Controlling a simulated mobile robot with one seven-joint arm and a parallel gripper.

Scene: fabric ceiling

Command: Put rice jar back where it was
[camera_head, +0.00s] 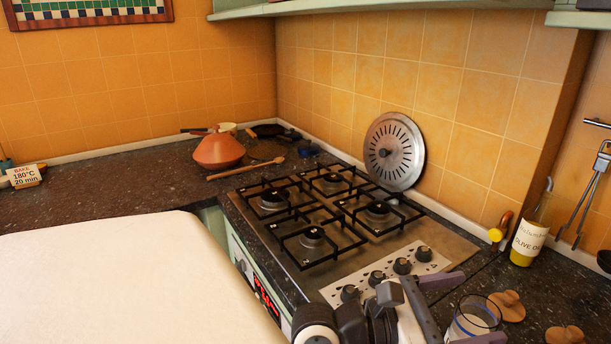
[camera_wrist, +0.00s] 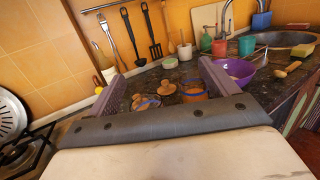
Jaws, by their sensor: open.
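A clear glass jar with pale contents (camera_head: 468,327), which may be the rice jar, stands on the dark counter at the lower right of the head view. No readable label shows on it. My gripper (camera_head: 478,308) is open, its purple fingers to either side of this jar in the picture; I cannot tell whether they are around it or above it. In the wrist view my gripper (camera_wrist: 163,75) is open and empty, with glassware and an orange-filled jar (camera_wrist: 194,93) visible beyond and between the fingers. My gripper's body hides what lies lower.
Brown wooden lids (camera_head: 507,305) lie near the jar. An olive oil bottle (camera_head: 530,232) stands by the wall. The gas stove (camera_head: 345,225) is left of my gripper. A purple bowl (camera_wrist: 238,73) and a sink (camera_wrist: 285,40) are at the wrist view's right.

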